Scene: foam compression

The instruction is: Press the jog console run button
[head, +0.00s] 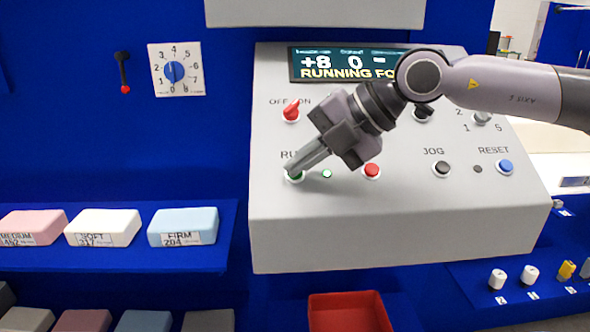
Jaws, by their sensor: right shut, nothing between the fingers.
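The jog console (400,220) is a light grey sloped box in the middle of the head view. Its green run button (295,177) is at the lower left of the panel, under a partly covered "RU" label. My right gripper (291,171) is shut and empty, with its fingertips at the run button, seemingly touching it and covering part of it. The display (345,66) reads "+8", "0" and "RUNNING FO", its right end hidden by my arm. A small green lamp (326,174) is right of the button. My left gripper is not in view.
The panel also has a red button (372,171), a black jog button (442,168), a blue reset button (505,167) and a red off/on switch (291,111). Foam blocks, including a blue one (185,226), lie on a shelf at left. A red bin (348,312) is below.

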